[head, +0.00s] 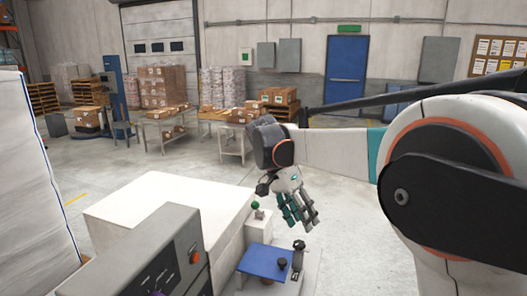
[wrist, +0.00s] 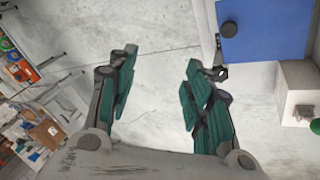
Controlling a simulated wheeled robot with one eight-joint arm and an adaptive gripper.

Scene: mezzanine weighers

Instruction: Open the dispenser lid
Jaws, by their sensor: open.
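My gripper (head: 298,212) hangs from the outstretched arm with its teal-padded fingers apart and nothing between them. In the wrist view the open fingers (wrist: 158,68) have only pale floor between them. A flat blue panel (head: 255,258), which looks like the dispenser lid, lies below the gripper in the head view. A black round knob (head: 282,264) stands on it. In the wrist view the blue panel (wrist: 268,35) is at the upper right, beyond the right finger, with its knob (wrist: 228,29) near its edge. The panel appears closed.
A small white block (head: 258,228) with a green ball (head: 255,205) stands behind the panel. A dark upright fitting (head: 298,252) stands at its right. A grey control box (head: 150,268) and large white block (head: 165,205) are left. Tables with cartons (head: 165,125) stand farther back.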

